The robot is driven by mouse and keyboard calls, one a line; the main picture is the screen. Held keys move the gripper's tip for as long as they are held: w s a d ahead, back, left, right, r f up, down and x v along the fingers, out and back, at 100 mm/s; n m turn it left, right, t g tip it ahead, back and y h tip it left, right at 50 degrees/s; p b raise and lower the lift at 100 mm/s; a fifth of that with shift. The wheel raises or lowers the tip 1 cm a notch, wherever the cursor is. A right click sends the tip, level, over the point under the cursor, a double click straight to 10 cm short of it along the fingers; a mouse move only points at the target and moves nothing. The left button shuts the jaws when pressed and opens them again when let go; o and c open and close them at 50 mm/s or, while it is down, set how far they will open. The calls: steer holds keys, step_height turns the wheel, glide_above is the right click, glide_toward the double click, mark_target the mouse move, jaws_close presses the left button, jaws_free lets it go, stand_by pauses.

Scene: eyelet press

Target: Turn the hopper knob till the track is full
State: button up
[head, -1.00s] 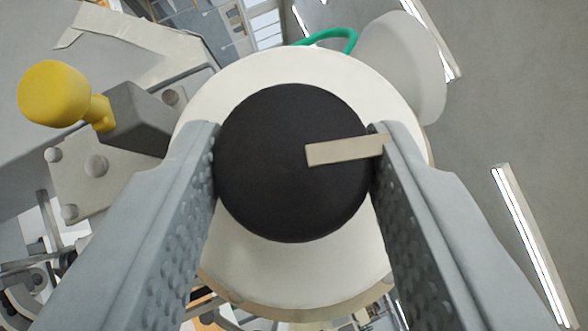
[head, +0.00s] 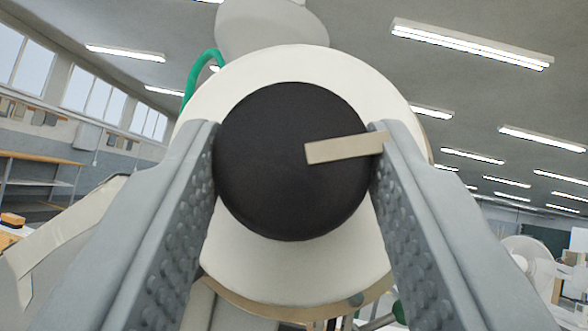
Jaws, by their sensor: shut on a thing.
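The hopper knob (head: 270,185) is a round black disc with a pale pointer bar (head: 340,149) reaching from near its centre to the right. It sits in front of the round cream hopper (head: 330,70) in the middle of the head view. My gripper (head: 293,160) is shut on the knob, one finger on its left edge and one on its right edge. The pointer's outer end lies at the right finger. The track does not show in this view, so how full it is cannot be seen.
A green hose (head: 194,78) curves at the hopper's upper left, and a pale rounded part (head: 270,28) stands above it. A shelf bench (head: 40,175) is far off at the left. White equipment (head: 535,262) stands at the lower right.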

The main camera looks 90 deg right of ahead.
steer(key=shift+w+f+m+g+h, duration=0.1)
steer(key=shift+m+g+h, duration=0.2)
steer(key=shift+m+g, duration=1.55)
steer(key=shift+w+m+g+h, duration=0.1)
steer(key=shift+m+g+h, duration=0.2)
steer(key=shift+m+g, duration=1.55)
steer(key=shift+m, duration=0.5)
steer(key=o, duration=1)
steer(key=shift+c, duration=0.2)
step_height(320, 180, up, 10)
